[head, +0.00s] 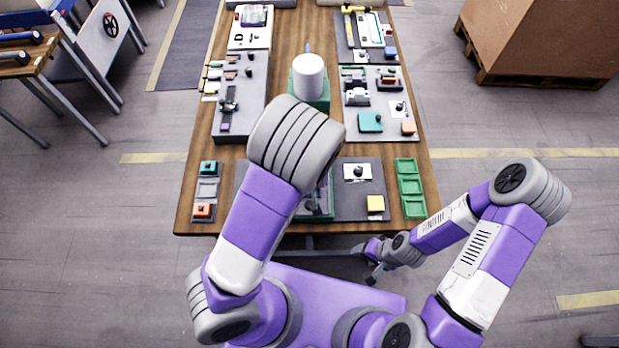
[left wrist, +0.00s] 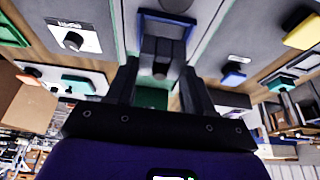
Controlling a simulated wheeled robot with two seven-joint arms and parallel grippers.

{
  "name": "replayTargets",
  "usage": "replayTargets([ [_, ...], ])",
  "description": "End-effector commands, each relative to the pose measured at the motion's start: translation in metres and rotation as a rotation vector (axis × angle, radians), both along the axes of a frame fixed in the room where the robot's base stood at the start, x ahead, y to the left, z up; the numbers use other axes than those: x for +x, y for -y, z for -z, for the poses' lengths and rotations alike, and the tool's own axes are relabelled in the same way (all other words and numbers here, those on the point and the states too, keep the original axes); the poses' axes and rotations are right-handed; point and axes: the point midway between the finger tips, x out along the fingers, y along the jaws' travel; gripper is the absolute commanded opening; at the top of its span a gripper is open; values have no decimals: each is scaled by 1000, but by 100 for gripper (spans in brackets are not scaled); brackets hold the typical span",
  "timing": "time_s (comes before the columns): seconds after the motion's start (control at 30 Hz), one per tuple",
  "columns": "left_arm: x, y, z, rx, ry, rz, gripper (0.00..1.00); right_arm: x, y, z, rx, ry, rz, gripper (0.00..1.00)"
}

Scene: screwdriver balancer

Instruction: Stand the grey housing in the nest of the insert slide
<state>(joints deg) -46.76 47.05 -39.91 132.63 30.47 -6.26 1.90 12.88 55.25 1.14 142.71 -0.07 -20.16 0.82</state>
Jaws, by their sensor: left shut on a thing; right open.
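My left gripper (left wrist: 160,84) is shut on a dark grey block, which looks like the grey housing (left wrist: 163,48), in the left wrist view. Just beyond the housing is a blue-rimmed frame (left wrist: 150,22) with a grey inside, which may be the nest of the insert slide. I cannot tell whether the housing touches it. A green-edged fixture (head: 318,208) shows partly beside that arm. My right gripper (head: 371,277) is open and empty, low in front of the table edge.
The wooden table (head: 290,60) carries grey boards with small parts on both sides. A white cylinder (head: 309,76) stands on a green base in the middle. Green trays (head: 411,187) lie at the front right. A yellow block (head: 376,203) and coloured pieces (head: 204,209) are near the front.

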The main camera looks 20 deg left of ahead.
Motion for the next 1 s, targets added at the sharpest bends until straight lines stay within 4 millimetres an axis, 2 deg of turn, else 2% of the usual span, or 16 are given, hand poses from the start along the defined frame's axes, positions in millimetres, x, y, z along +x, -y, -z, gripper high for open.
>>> replayTargets([
  [0.53,0,0,11,0,1,0,21,0,0,8,0,0,0,61],
  [1.0,0,0,12,0,1,0,21,0,0,9,0,0,0,61],
])
